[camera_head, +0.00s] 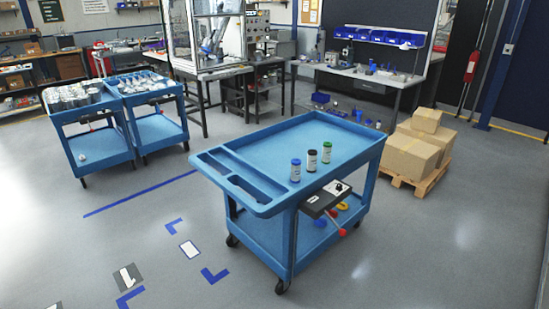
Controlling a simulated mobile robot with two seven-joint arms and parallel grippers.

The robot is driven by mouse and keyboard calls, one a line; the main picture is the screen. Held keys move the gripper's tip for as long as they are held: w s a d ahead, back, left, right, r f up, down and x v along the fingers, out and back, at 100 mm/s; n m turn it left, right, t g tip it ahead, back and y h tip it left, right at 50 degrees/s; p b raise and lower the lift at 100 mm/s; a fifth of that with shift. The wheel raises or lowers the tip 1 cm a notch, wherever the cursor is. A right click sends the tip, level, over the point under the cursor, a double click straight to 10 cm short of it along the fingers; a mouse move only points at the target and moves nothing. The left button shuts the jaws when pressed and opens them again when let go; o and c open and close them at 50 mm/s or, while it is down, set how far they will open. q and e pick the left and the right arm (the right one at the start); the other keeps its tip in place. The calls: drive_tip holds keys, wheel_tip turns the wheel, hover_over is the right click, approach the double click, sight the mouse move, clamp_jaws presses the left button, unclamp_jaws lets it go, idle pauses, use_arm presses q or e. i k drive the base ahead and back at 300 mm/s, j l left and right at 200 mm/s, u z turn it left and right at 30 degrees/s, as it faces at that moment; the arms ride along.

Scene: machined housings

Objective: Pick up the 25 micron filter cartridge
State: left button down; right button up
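Neither of my grippers is in view.
A dark box (327,198) is mounted on the cart's front side, with red and yellow items below. Two loaded blue carts (100,150) stand at back left. Cardboard boxes (408,155) sit on a pallet at right. The floor in front is clear.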

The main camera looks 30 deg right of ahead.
sight(312, 153)
drive_tip(key=i+l+u, duration=0.1)
drive_tip(key=l+u, duration=0.15)
drive_tip(key=l, duration=0.25)
drive_tip(key=i+l+u, duration=0.1)
drive_tip(key=l+u, duration=0.2)
drive_tip(key=l, duration=0.25)
drive_tip(key=l+u, duration=0.3)
drive_tip(key=l, duration=0.75)
drive_tip(key=k+l+u, duration=0.1)
drive_tip(key=l, duration=2.1)
